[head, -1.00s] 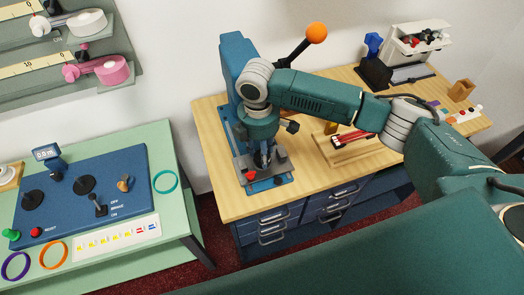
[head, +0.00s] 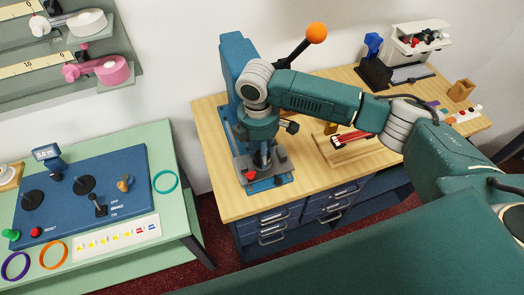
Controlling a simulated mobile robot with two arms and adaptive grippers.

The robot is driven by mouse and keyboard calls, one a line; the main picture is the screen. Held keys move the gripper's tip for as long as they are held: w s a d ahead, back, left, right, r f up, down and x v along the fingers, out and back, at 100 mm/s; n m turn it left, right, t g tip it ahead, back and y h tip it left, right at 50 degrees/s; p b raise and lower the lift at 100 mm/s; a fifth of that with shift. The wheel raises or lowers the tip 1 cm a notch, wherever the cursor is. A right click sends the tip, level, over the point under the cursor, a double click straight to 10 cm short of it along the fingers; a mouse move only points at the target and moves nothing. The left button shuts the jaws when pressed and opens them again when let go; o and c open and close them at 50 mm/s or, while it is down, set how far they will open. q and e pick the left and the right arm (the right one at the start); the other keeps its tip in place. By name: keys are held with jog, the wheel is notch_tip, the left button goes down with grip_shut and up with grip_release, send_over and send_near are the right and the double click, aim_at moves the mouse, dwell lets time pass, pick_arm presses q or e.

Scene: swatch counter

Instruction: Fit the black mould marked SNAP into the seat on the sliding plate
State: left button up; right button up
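The grey sliding plate (head: 246,172) lies at the foot of the teal press (head: 233,70) on the wooden counter, in the middle of the head view. My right gripper (head: 263,160) points straight down, low over the plate. Its fingers are small and dark, and I cannot tell whether they are open or shut on something. No mould marked SNAP can be made out. The seat is hidden under the gripper. My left gripper is not in view.
The press's lever with an orange ball (head: 316,33) rises behind my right arm. A wooden tray (head: 345,149) with red items lies right of the press. A white organiser (head: 418,42) stands at the back right. A green table (head: 170,219) with a blue control panel (head: 60,195) stands at left.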

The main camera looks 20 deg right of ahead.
jog(key=shift+f, duration=0.5)
dwell(0.3)
jog(key=o, duration=1.4)
jog(key=r, duration=1.2)
jog(key=shift+a, duration=0.3)
